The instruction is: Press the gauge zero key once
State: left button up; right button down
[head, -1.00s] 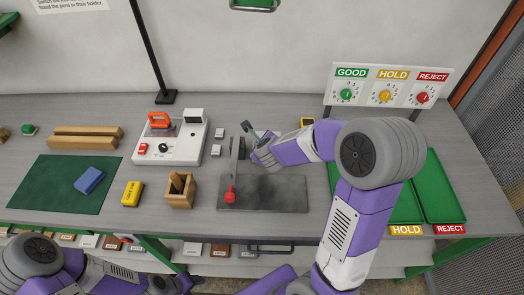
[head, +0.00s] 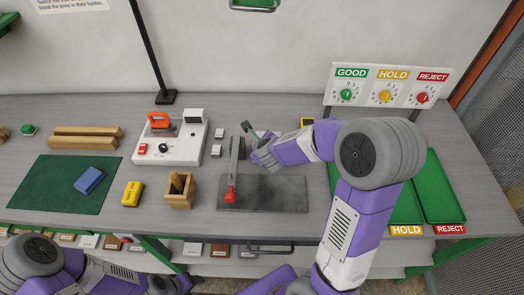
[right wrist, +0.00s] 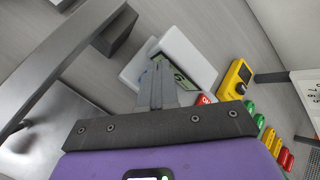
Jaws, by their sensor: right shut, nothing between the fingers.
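In the right wrist view the gauge (right wrist: 188,50) is a white box with a grey-green display (right wrist: 183,82). A red key with a white mark (right wrist: 203,99) shows at its near edge, just right of my fingers and partly covered by my gripper. My right gripper (right wrist: 156,68) is shut and empty, its fingers overlapping the gauge; I cannot tell whether they touch it. In the head view the right gripper (head: 247,130) is beside the upright post on the dark plate, and my wrist hides the gauge. Only part of my left arm shows at the lower left.
A dark plate (head: 280,195) carries an upright post and a red knob (head: 230,195). A yellow box with a black knob (right wrist: 236,80) stands beside the gauge. A white console (head: 185,150), wooden holder (head: 180,192) and green trays (head: 440,190) are also on the bench.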

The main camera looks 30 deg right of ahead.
dwell(0.4)
jog(key=shift+f+b, duration=0.45)
jog(key=shift+b, duration=0.05)
jog(key=shift+f+b, duration=0.45)
dwell(0.6)
jog(key=shift+r, duration=0.15)
jog(key=shift+r+p, duration=0.75)
jog(key=shift+p, duration=0.05)
notch_tip(320, 180, up, 5)
jog(key=p, duration=0.4)
jog(key=shift+p, duration=0.4)
dwell(0.4)
